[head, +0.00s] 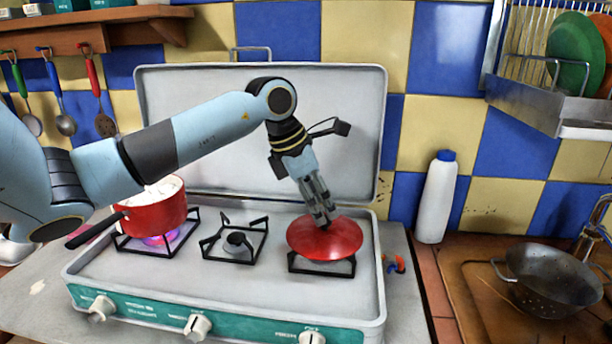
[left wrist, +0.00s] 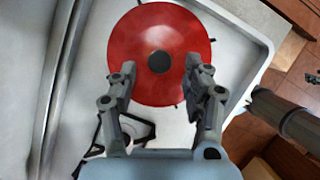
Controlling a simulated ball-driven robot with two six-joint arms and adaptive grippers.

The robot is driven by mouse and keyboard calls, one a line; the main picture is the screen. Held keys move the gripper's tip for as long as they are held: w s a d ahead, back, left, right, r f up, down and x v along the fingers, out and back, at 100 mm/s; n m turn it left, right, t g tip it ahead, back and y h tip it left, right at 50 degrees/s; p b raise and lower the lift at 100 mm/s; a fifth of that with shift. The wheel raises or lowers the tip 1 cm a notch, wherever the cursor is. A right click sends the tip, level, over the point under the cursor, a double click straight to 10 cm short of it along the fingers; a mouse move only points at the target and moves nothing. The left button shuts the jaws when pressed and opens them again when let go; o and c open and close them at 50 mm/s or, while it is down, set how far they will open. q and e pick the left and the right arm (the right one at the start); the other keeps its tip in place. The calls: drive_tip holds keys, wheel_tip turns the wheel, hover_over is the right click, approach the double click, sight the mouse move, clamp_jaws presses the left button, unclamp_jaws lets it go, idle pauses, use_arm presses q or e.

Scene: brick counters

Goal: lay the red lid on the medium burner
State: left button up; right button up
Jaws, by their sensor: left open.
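The red lid (head: 325,238) is a round shallow dome that lies on the right-hand burner (head: 320,267) of the stove. In the left wrist view the lid (left wrist: 145,35) shows from above with a dark round knob (left wrist: 159,62) at its middle. My left gripper (head: 328,220) points down just over the lid. In the left wrist view its open fingers (left wrist: 157,75) stand on both sides of the knob, apart from it. The lid hides most of the burner beneath it. My right gripper is in neither view.
A red pot (head: 155,210) stands on the lit left burner. The middle burner (head: 237,240) is bare. The raised stove cover (head: 220,130) stands behind. A white bottle (head: 436,198) and a metal colander (head: 553,280) stand to the right.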

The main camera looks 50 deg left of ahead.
use_arm(q)
drive_tip(key=b+v, duration=0.1)
drive_tip(key=v, duration=0.8)
drive_tip(key=shift+s, duration=0.1)
idle(0.3)
